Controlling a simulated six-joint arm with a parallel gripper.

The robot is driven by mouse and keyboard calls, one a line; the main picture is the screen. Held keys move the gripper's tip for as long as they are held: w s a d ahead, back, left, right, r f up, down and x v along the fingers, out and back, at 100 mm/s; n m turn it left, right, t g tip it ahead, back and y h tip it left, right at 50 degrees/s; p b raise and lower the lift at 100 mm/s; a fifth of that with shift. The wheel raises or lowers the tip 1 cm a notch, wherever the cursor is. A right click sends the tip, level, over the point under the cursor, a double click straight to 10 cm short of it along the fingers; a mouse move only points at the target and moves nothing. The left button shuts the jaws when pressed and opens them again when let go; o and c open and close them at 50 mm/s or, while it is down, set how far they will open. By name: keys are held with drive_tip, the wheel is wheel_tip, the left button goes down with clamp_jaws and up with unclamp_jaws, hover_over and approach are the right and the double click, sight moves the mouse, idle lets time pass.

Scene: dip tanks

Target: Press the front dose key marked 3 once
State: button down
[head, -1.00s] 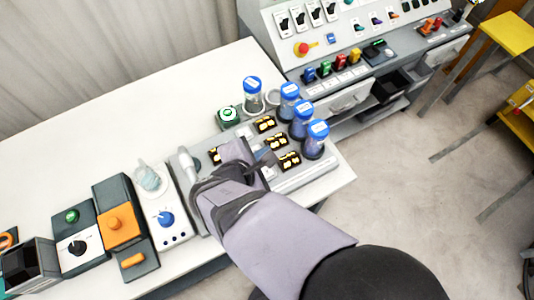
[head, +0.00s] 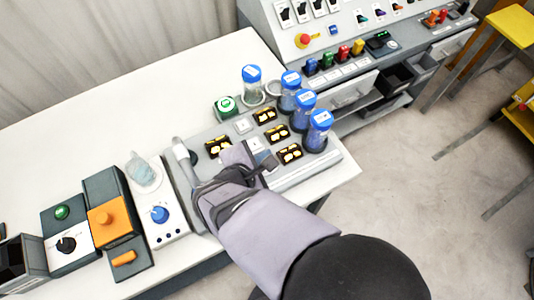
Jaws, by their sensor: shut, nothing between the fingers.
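The grey dosing panel (head: 325,163) lies on the white bench and carries small dark displays with yellow figures. Pale square keys sit beside the displays, one at the back (head: 242,125) and one nearer (head: 255,144). I cannot read any number on them, so I cannot tell which is key 3. My gripper (head: 269,164) is shut and empty over the near part of the panel, just left of the nearest right-hand display (head: 289,153). It hides the panel below it, and I cannot tell whether it touches anything.
Several blue-capped bottles (head: 319,133) stand along the panel's right and back edge. A grey upright handle (head: 184,158) rises at its left. A white unit with a blue knob (head: 160,215) and an orange-topped box (head: 112,222) stand further left. The bench's back is clear.

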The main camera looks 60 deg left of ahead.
drive_tip(key=shift+f+b, duration=0.8)
drive_tip(key=shift+f, duration=0.35)
drive_tip(key=shift+f+b, duration=0.95)
drive_tip(key=shift+b, duration=0.15)
idle(2.0)
idle(0.4)
drive_tip(key=shift+r+p, duration=0.7)
drive_tip(key=shift+r, duration=0.25)
drive_tip(key=shift+r+p, duration=1.9)
drive_tip(key=shift+r, duration=0.6)
